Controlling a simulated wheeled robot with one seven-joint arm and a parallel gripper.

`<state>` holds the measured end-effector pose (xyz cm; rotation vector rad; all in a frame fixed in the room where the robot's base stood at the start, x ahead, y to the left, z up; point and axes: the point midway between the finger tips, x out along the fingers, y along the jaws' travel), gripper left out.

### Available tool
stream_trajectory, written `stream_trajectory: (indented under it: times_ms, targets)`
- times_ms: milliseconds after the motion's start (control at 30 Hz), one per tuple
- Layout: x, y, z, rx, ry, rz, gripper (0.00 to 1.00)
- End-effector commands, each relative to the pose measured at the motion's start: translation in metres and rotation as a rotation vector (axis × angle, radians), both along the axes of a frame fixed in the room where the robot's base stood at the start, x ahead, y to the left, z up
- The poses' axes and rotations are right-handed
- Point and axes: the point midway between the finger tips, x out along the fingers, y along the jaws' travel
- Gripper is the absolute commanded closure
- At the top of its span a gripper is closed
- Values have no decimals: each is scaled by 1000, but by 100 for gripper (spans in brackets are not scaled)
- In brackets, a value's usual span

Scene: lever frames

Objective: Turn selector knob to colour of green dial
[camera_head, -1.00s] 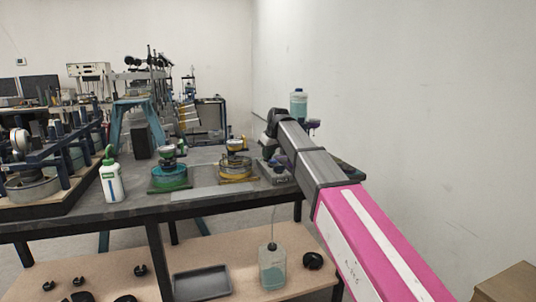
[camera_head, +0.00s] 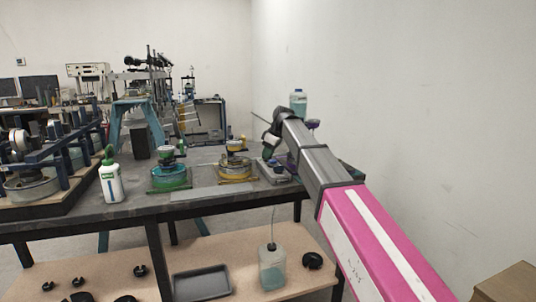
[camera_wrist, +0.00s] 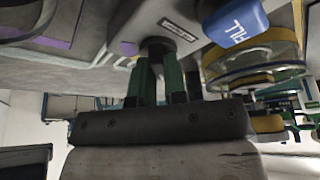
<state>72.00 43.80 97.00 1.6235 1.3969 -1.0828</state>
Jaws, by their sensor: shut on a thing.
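The green dial (camera_head: 171,178) stands on the bench, left of the yellow dial (camera_head: 236,170). The grey selector box (camera_head: 275,174) sits right of the yellow dial, below the end of my arm. In the wrist view the box (camera_wrist: 155,12) has a small label, and a dark rounded knob part (camera_wrist: 158,46) shows between the fingers. My gripper (camera_wrist: 157,60), with green fingers, is shut on this selector knob. The fingers hide much of the knob, so its pointing direction cannot be told. The yellow dial (camera_wrist: 255,62) is beside the fingers at the right.
A blue-labelled part (camera_wrist: 236,22) sits close to my fingers, by the yellow dial. A white bottle (camera_head: 111,182) stands left of the green dial. A clear bottle (camera_head: 298,102) and a purple item (camera_head: 313,124) are behind my arm. The wall is at the right.

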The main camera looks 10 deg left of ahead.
Motion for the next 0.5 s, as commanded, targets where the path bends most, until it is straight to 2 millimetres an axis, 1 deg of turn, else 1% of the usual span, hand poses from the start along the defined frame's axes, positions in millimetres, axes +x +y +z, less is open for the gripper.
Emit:
stream_trajectory:
  times_ms: [33,333,367,400,433,500]
  targets:
    - [-1,0,-3,-4,4,2,100]
    - [-2,-1,-3,-4,4,2,100]
    - [-2,-1,-3,-4,4,2,81]
    - [-2,-1,-3,-4,4,2,68]
    - [-2,-1,-3,-4,5,3,62]
    - [-2,-1,-3,-4,5,3,62]
